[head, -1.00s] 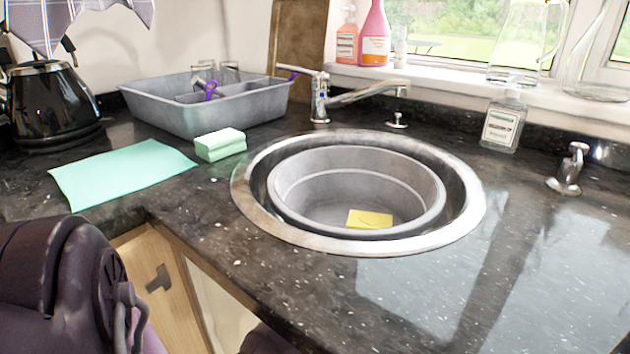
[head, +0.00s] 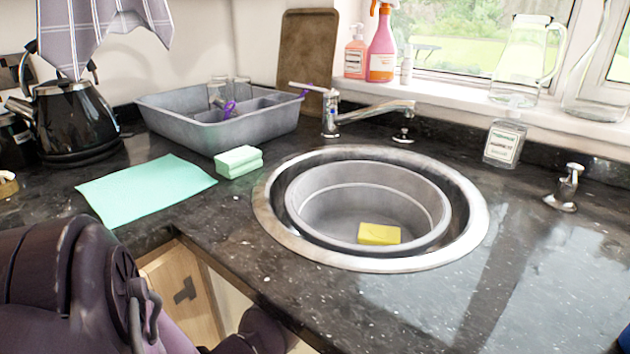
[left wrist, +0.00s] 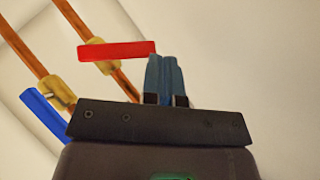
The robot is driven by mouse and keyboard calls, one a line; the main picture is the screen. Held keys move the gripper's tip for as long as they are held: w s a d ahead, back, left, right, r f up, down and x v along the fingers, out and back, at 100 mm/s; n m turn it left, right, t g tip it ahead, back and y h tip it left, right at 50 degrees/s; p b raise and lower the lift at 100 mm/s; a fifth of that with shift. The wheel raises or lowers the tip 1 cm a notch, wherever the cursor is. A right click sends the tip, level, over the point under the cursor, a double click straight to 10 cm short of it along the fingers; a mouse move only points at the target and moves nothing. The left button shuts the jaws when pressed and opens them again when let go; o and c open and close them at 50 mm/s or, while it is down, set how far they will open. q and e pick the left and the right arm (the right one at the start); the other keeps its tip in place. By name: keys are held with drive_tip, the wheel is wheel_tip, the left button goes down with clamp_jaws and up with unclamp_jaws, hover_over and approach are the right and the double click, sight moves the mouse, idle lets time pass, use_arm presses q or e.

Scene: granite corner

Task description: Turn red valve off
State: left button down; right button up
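The red valve handle (left wrist: 117,51) lies nearly level across the upper middle of the left wrist view. It sits on a brass valve body (left wrist: 105,64) on a copper pipe (left wrist: 122,82). My left gripper (left wrist: 163,62) has blue-grey fingers close together, seemingly shut, at the right end of the red handle. I cannot tell whether they touch it. A blue valve handle (left wrist: 45,118) slants down on a second brass valve (left wrist: 58,90) to the left. The valves and my left gripper do not show in the head view. My right gripper is not clearly in view.
The dark granite counter (head: 240,225) holds a round sink (head: 478,225) with a yellow sponge (head: 379,233), a grey tray (head: 235,132), a kettle (head: 75,118) and a teal cloth (head: 145,188). A wooden cabinet front (head: 170,270) is below the edge. Pale surfaces surround the pipes.

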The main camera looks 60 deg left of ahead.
use_arm(q)
drive_tip(key=a+f+b, duration=0.1)
drive_tip(key=a+f, duration=0.1)
drive_tip(key=shift+s+a+f+b, duration=0.1)
drive_tip(key=shift+s+f+b, duration=0.2)
drive_tip(key=shift+s+b, duration=0.05)
use_arm(e)
drive_tip(key=shift+w+a+n, duration=0.3)
drive_tip(key=shift+w, duration=0.2)
use_arm(q)
drive_tip(key=shift+a+f, duration=0.1)
use_arm(e)
drive_tip(key=shift+r, duration=0.1)
idle(0.4)
drive_tip(key=shift+f, duration=0.2)
